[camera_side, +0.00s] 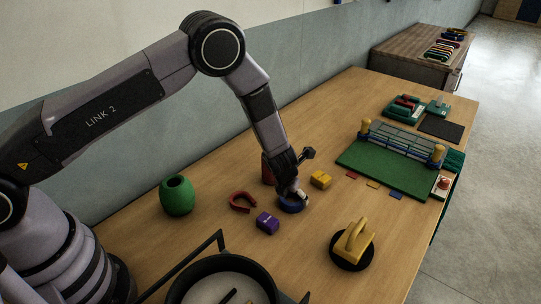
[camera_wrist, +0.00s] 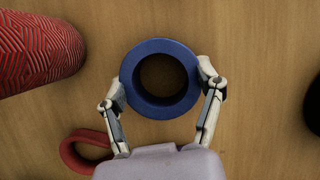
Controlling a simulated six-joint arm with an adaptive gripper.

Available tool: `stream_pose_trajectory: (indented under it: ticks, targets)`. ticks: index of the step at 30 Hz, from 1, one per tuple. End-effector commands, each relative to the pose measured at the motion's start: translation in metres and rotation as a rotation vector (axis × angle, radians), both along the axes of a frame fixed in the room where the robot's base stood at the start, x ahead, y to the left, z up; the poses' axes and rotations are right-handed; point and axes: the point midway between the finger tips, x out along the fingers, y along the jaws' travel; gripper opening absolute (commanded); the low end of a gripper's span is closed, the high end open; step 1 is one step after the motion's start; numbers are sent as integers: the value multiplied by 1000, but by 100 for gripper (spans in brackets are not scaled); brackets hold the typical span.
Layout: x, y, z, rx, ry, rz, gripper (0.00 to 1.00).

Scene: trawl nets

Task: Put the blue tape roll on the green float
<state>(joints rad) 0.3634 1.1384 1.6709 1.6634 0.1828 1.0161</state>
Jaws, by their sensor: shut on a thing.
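The blue tape roll (camera_wrist: 160,107) is a thick ring lying flat at table level in the wrist view. My gripper (camera_wrist: 162,88) is shut on it, with one finger against each outer side of the ring. In the side view the blue tape roll (camera_side: 291,207) shows under my gripper (camera_side: 293,197), partly hidden by the fingers. The green float (camera_side: 177,196) is a rounded, barrel-like piece with a hole in its top. It stands upright on the table, to the left of my gripper, apart from it.
A red magnet-shaped piece (camera_side: 243,202) and a purple block (camera_side: 267,223) lie between roll and float. A red cylinder (camera_side: 267,169) stands close behind my gripper. A yellow block (camera_side: 320,180), a yellow-handled tool (camera_side: 352,245) and a dark pan (camera_side: 222,266) are nearby.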

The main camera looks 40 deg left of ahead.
Motion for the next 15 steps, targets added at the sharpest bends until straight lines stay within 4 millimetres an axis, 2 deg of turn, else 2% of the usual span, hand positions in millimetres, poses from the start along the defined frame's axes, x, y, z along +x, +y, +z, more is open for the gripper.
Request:
stream_pose_trajectory:
  ticks: [5,12,15]
  targets:
    - [0,0,8,0,-2,1,29]
    - [1,0,32,-2,-3,1,29]
    - [-14,4,50,0,-2,-2,29]
